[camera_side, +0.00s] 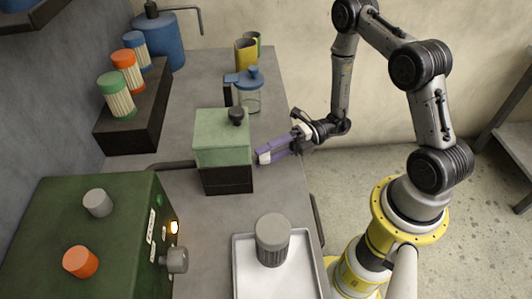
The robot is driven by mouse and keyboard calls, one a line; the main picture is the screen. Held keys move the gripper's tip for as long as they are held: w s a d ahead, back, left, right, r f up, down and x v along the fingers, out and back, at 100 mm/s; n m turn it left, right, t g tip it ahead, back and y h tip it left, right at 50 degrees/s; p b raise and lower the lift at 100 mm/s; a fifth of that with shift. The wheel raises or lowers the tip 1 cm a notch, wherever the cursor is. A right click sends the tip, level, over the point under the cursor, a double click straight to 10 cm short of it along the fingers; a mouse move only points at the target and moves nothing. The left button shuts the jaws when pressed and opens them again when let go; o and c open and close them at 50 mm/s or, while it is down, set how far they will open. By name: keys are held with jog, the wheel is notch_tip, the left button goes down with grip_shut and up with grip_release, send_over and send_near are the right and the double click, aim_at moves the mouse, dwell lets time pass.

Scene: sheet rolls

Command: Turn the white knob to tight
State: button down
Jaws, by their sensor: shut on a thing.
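A small block with a pale green top (222,138) and a dark base stands on the grey counter, with a black knob on its lid. The white knob (263,158) shows at its right side, small and partly covered by my fingers. My gripper (270,153) has purple fingers and reaches in from the right, nearly level. It is shut on the white knob. How far the knob is turned, and any marking around it, cannot be made out at this size.
A clear jug with a blue lid (248,75) stands behind the block. A white tray (242,278) bearing a grey ribbed jar (272,238) lies in front. A dark green machine (120,235) with knobs stands at the front left. The counter's right edge is close below my gripper.

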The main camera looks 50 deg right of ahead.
jog(key=m+y, duration=0.1)
jog(key=m, duration=0.1)
jog(key=m+t, duration=0.1)
jog(key=m, duration=0.2)
jog(key=shift+y, duration=0.4)
jog(key=shift+m, duration=0.4)
jog(key=shift+c, duration=1.2)
grip_release()
jog(key=shift+d, duration=0.1)
jog(key=v, duration=1.3)
jog(key=shift+s+d+f, duration=0.2)
jog(key=shift+s+d, duration=0.05)
jog(key=shift+s, duration=0.05)
